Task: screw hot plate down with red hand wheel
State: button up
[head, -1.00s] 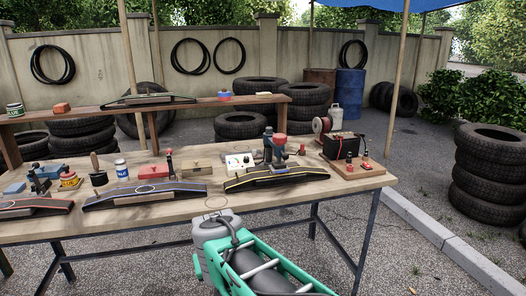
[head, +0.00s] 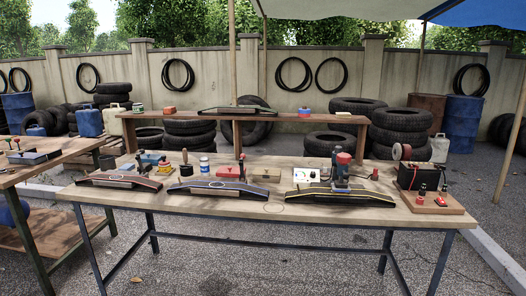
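A dark blue-grey clamp press (head: 341,178) stands upright at the right of the bench, at the yellow-lined tyre strip (head: 340,195). A red round top (head: 343,158), which looks like the hand wheel, sits at its upper end. The hot plate is too small to make out; I cannot tell whether anything presses on the strip. A white box with a dial (head: 306,174) stands left of the press. My gripper is not in view.
The wooden bench (head: 420,214) also holds blue-lined (head: 218,190) and red-lined (head: 118,182) strips, a white-blue can (head: 204,166), a red box (head: 229,171) and a battery board (head: 432,202) at right. Another table (head: 30,166) stands left. The bench's front strip is mostly clear.

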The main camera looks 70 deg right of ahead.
aim_at(344, 159)
jog(key=u, duration=0.4)
jog(key=k, duration=0.85)
jog(key=z, duration=1.25)
